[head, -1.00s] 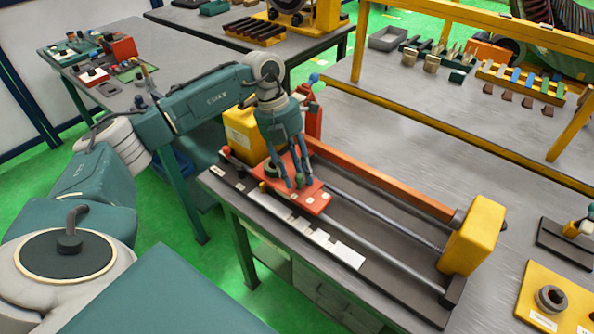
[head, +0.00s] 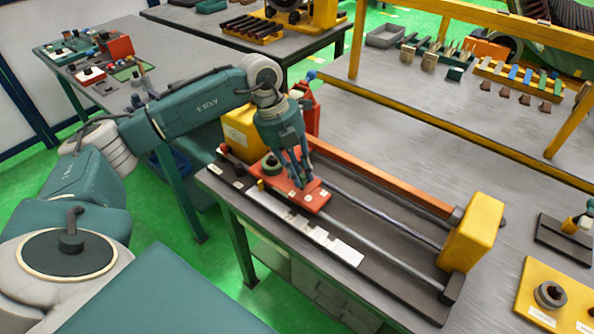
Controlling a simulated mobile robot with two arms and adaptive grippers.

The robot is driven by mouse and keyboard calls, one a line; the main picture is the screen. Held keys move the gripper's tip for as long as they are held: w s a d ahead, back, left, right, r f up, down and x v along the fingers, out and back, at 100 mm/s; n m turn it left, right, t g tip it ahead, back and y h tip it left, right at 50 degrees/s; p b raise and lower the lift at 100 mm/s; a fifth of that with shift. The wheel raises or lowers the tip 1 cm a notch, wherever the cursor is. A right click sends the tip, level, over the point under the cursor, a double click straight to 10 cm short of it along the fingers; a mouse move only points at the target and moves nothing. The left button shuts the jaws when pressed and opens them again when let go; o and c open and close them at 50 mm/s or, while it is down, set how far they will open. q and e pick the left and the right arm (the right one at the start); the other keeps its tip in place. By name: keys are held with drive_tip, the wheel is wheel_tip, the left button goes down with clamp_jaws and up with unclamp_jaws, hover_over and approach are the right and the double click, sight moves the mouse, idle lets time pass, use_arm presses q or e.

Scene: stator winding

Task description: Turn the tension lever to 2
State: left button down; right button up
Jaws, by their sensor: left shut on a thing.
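The red carriage plate (head: 316,203) sits across the steel rods of the long winding bench, near its left end. It carries small pale labels and a dark round knob (head: 271,164). My left gripper (head: 302,182) points down over the plate, just right of the knob. Its fingers are shut on what appears to be the tension lever, which they mostly hide. The numbers on the labels are too small to read. My right gripper is not in view.
A yellow end block (head: 472,235) closes the right end of the bench, and another yellow block (head: 242,128) stands at the left end. An orange rail (head: 385,183) runs behind the rods. A white strip (head: 300,225) lies along the front.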

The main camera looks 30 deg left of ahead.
use_arm(q)
drive_tip(key=n, duration=0.1)
drive_tip(key=d+n, duration=0.1)
drive_tip(key=n, duration=0.1)
drive_tip(key=shift+w+d+t+b, duration=0.1)
drive_tip(key=shift+w+t+b, duration=0.05)
drive_tip(key=shift+t+b, duration=0.25)
drive_tip(key=shift+d+n+y, duration=0.1)
drive_tip(key=shift+n+y, duration=0.2)
drive_tip(key=shift+n, duration=0.1)
drive_tip(key=shift+w, duration=0.1)
drive_tip(key=c, duration=1.6)
unclamp_jaws()
drive_tip(key=v, duration=1.2)
